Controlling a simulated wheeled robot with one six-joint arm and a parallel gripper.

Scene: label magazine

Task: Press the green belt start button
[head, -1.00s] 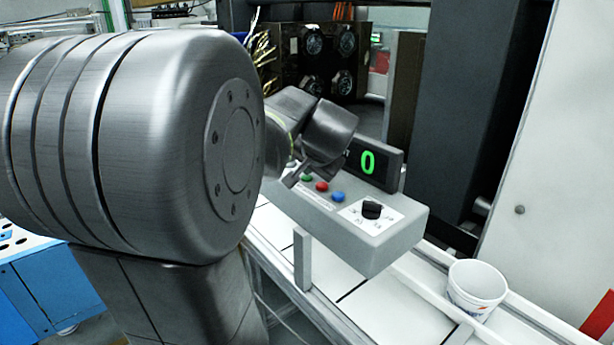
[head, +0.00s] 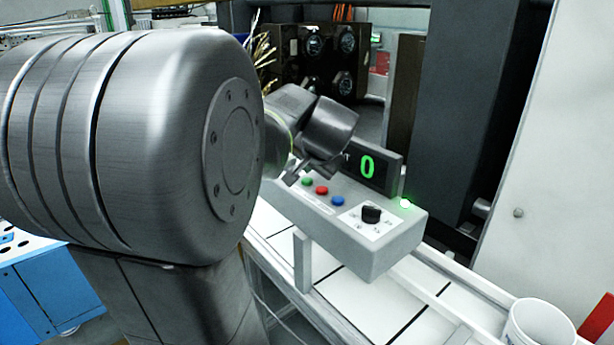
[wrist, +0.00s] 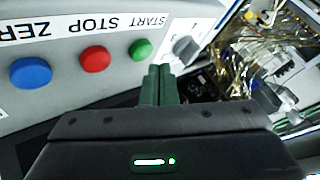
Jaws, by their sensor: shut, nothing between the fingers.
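The green button (head: 307,182) is on the grey control box (head: 385,245), at the left end of a row with a red button (head: 321,190) and a blue button (head: 337,201). In the wrist view the green button (wrist: 141,49) is beside the upside-down START label (wrist: 148,22). The button is uncovered. A small lamp (head: 405,203) on the box glows green.
A display (head: 374,166) reading 0 stands behind the buttons. A black dial (head: 371,214) is on the box's right part. A white tub (head: 540,325) is on the belt (head: 365,300) at lower right. A selector knob (wrist: 186,48) is beside the green button in the wrist view.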

